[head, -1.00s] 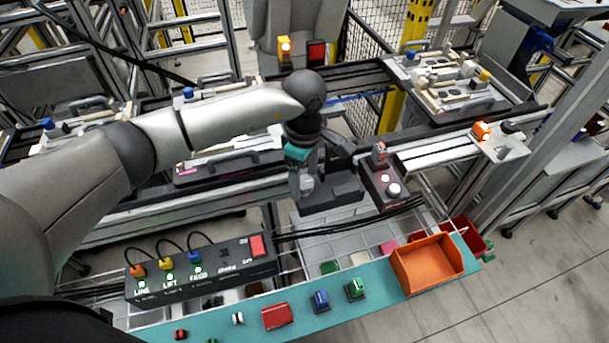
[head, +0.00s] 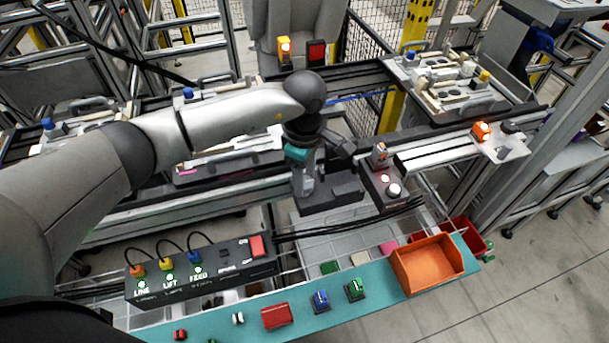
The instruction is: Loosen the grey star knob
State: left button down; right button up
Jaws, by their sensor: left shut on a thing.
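My left arm comes in from the left, and its gripper (head: 304,190) points down at a dark grey fixture block (head: 345,190) on the near side of the conveyor. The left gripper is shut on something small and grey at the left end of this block. It sits where a knob would be, but the fingers hide most of it and its star shape cannot be made out. My right gripper is not in view.
A dark box with a red light and a white button (head: 383,188) stands just right of the gripper. A black control box (head: 205,270) with cables and an orange bin (head: 428,264) are nearer. Pallets with parts (head: 462,82) lie at the back right.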

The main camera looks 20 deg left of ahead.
pick_arm(q)
jog(key=shift+n, duration=0.3)
jog(key=n, duration=1)
jog(key=shift+n, duration=0.4)
jog(key=n+p, duration=0.1)
jog(key=n, duration=0.4)
jog(key=shift+r, duration=0.1)
jog(key=shift+n+p, duration=0.6)
jog(key=shift+n, duration=2.2)
jog(key=shift+c, duration=1.5)
grip_release()
